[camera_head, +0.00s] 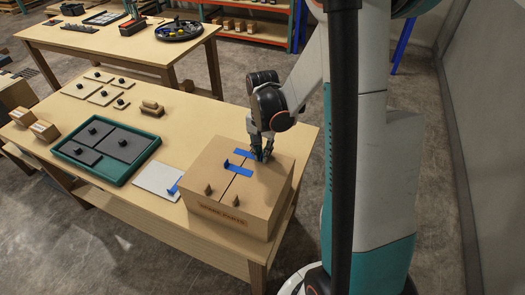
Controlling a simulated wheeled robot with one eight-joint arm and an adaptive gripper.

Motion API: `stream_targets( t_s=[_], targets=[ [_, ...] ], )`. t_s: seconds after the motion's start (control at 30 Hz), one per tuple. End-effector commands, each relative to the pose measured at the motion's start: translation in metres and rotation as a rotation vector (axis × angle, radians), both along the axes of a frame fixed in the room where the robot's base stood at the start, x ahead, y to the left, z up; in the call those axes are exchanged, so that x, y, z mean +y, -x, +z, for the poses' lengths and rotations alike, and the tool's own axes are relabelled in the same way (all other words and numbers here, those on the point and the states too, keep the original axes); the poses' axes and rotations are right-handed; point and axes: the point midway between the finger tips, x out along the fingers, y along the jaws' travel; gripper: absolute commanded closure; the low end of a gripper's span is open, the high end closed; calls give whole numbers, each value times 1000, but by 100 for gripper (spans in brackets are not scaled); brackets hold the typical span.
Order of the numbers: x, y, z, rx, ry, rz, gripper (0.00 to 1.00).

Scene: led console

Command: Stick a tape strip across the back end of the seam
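A cardboard box (221,206) stands at the right end of the near table, with a dark seam (229,188) running front to back across its top. One blue tape strip (239,171) lies across the seam near its middle, with a small upright blue tab at its left end. Another blue strip (243,154) is at the back part of the top, across the seam's line. My gripper (262,156) points down at this back strip's right end. Its fingers are small and dark, so I cannot tell whether they grip the strip or whether the strip lies flat.
A white pad (156,181) with a blue strip end (173,189) lies left of the box. A green tray (75,153) with grey panels sits further left. Flat pieces and small boxes lie beyond.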

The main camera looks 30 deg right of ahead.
Motion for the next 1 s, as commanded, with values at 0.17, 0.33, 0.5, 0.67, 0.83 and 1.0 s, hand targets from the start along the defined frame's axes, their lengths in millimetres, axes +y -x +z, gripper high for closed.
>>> stream_targets(
  t_s=[0.17, 0.33, 0.5, 0.67, 0.83, 1.0],
  targets=[
    [0, 0, -1, 0, 0, 0, 72],
    [0, 0, 0, 0, 0, 0, 72],
    [0, 0, 2, 0, 0, 0, 72],
    [0, 0, 18, 0, 0, 0, 72],
    [0, 1, 49, 0, 0, 0, 72],
    [0, 1, 82, 0, 0, 0, 72]
  ],
)
